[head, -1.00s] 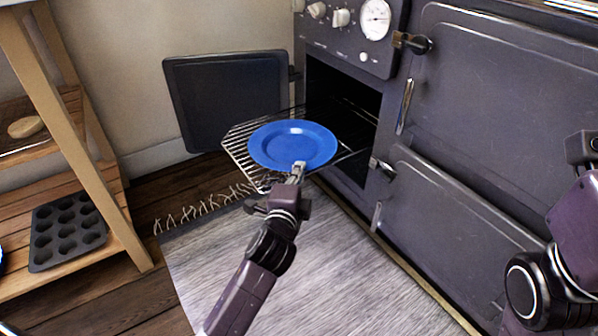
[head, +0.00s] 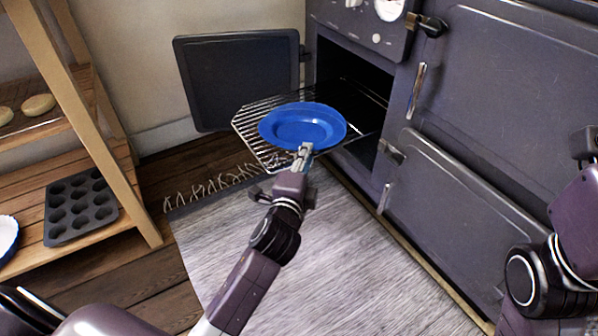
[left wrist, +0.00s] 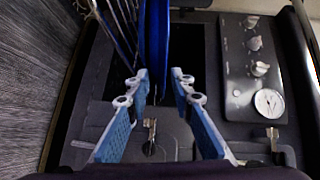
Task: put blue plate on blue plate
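A blue plate (head: 302,126) lies over the wire rack (head: 262,152) that sticks out of the open oven. My left gripper (head: 305,150) is at the plate's near rim. In the left wrist view the plate (left wrist: 155,35) is edge-on, and the left gripper's fingertips (left wrist: 162,82) stand apart on either side of its edge, with a gap showing. I cannot tell whether a second plate lies under it. A blue-rimmed plate (head: 6,238) is cut off at the left edge, on the shelf.
The open oven door (head: 238,80) stands left of the rack. The dark stove (head: 490,110) fills the right. A wooden shelf unit (head: 130,190) at left holds a muffin tin (head: 80,205) and bread rolls (head: 38,105). A grey rug (head: 330,270) covers the floor in front.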

